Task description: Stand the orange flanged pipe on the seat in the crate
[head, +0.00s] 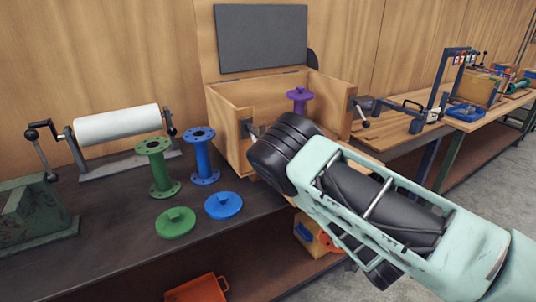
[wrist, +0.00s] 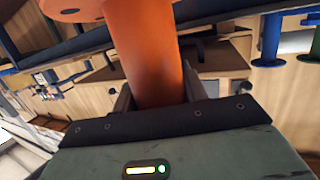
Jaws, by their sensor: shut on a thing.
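The orange flanged pipe (wrist: 148,52) fills the middle of the wrist view, and one round flange (wrist: 72,8) shows at its upper left end. My gripper (wrist: 158,98) is shut on the pipe's tube, a finger on each side. In the head view, my arm hides the gripper and nearly all of what it holds, in front of the crate. The open wooden crate (head: 228,135) stands at the back of the bench. A purple flanged piece (head: 300,94) stands inside it. The seat cannot be made out; the arm and crate walls hide much of the crate's inside.
A green flanged pipe (head: 160,170) and a blue one (head: 202,160) stand left of the crate. A green disc (head: 175,222) and a blue disc (head: 223,205) lie in front of them. A white roller (head: 117,125) stands behind. The front left bench top (head: 110,245) is clear.

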